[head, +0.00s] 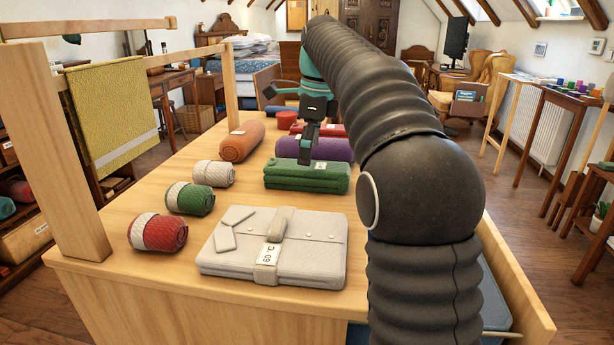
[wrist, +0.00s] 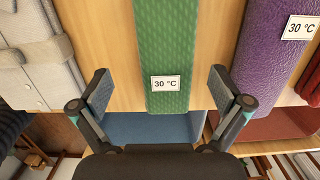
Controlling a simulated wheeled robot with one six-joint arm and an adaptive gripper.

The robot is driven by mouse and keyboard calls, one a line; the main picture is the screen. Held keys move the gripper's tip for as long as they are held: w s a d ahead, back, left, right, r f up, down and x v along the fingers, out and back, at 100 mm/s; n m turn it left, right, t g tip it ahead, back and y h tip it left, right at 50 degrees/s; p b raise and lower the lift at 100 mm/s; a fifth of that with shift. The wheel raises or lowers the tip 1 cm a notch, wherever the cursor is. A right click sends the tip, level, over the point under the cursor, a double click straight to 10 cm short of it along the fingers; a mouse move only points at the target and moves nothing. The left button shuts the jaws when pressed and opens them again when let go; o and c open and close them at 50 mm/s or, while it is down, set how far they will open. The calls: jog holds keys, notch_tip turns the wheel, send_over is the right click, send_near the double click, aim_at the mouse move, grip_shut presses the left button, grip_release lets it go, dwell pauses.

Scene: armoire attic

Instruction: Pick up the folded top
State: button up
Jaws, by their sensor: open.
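The folded top (head: 230,262) is pale grey with a collar and a band labelled 60 °C. It lies flat near the front edge of the wooden table, and part of it shows at the left of the wrist view (wrist: 62,85). My gripper (head: 306,152) is open and empty, farther back than the top, by the green folded cloth (head: 315,184).
Red, green and cream rolls (head: 158,232) lie along the table's left side. An orange roll (head: 240,148) and a purple cloth (head: 333,150) lie farther back. A wooden rack (head: 50,130) with a yellow cloth (head: 112,105) stands at the left. Bare tabletop lies in the middle.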

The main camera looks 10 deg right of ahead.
aim_at(307, 174)
jog(key=shift+w+a+f+b, duration=0.1)
jog(key=shift+w+f+b, duration=0.15)
jog(key=shift+f, duration=1.25)
jog(key=shift+w+f+b, duration=0.1)
jog(key=shift+f+b, duration=0.1)
jog(key=shift+f, duration=1.3)
jog(key=c, duration=1.2)
